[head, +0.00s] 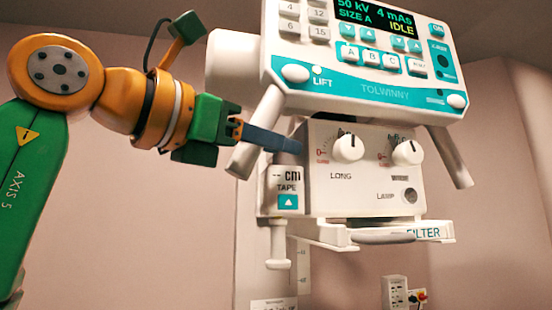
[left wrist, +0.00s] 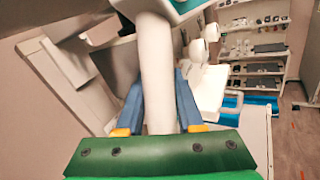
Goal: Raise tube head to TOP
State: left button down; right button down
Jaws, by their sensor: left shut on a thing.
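The white tube head has a teal control panel (head: 370,75) marked LIFT and TOLWINNY, with a white collimator box (head: 330,185) below it. Two slanted white handles hang from the panel, a left handle (head: 247,158) and a right handle (head: 452,160). My left gripper (head: 285,142) is shut around the left handle, its blue fingers crossing it. In the left wrist view the same handle (left wrist: 157,75) runs between the two blue fingers (left wrist: 160,100). The display (head: 373,18) reads 50 kV, 4 mAs, SIZE A, IDLE. My right gripper is not in view.
A FILTER tray (head: 425,231) sits under the collimator. A white column with a scale (head: 299,270) stands behind, and a wall socket (head: 395,291) is at lower right. The left wrist view shows a stocked shelf rack (left wrist: 255,60) at right. Wall space right of the head looks clear.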

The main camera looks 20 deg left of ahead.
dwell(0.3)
pick_arm(q)
jog(key=c, duration=0.6)
grip_release()
jog(key=shift+o, duration=0.2)
jog(key=b+v, duration=0.1)
jog(key=v, duration=0.5)
jog(key=shift+s+a, duration=0.2)
jog(key=shift+s, duration=0.2)
